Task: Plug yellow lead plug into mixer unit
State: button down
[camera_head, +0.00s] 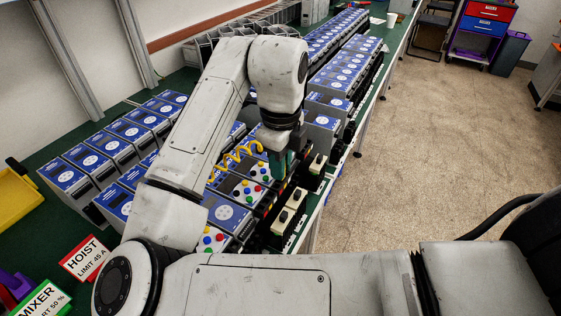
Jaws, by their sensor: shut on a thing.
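A coiled yellow lead (236,153) runs across the units and ends near my gripper (280,178). My gripper points down over the right edge of the row of units, close to a unit with coloured buttons (246,188). It is shut, apparently on the yellow lead's plug; the plug itself is too hidden and small to make out. A green-edged sign reading MIXER (40,299) lies at the bottom left. I cannot tell which unit is the mixer unit. My arm covers part of the units.
Rows of blue-topped grey units (87,160) fill the green bench. Black blocks with pale tops (289,212) stand along its right edge. A red-edged HOIST sign (86,258) and a yellow bin (18,200) are at the left. The floor (450,140) at the right is clear.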

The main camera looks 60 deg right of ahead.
jog(key=shift+f, duration=0.25)
jog(key=c, duration=1)
grip_release()
jog(key=shift+r, duration=0.1)
notch_tip(320, 180, up, 11)
jog(key=shift+f, duration=0.2)
